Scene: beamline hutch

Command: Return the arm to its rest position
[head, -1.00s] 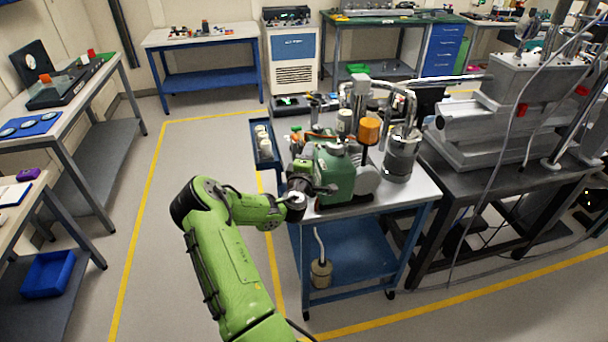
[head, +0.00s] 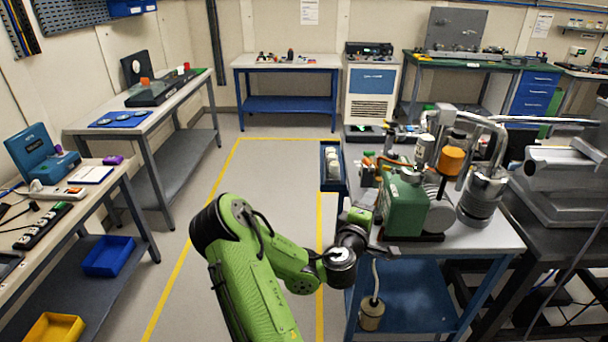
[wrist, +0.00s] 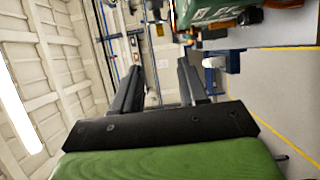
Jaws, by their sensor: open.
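My green arm reaches up from the bottom of the head view, bent at the elbow, with its wrist beside the left front edge of the pump cart (head: 500,245). My gripper (wrist: 160,85) shows in the wrist view as two dark fingers set apart, with nothing between them. The pump also shows at the top of the wrist view (wrist: 215,12). I cannot tell the exact gap between gripper and pump.
A blue bin (head: 333,182) hangs on the cart's left side. Open floor (head: 250,170) lies left of the cart, inside yellow lines. Benches stand along the left wall, with a blue tray (head: 108,256) below. A heavy beamline unit (head: 575,185) stands at right.

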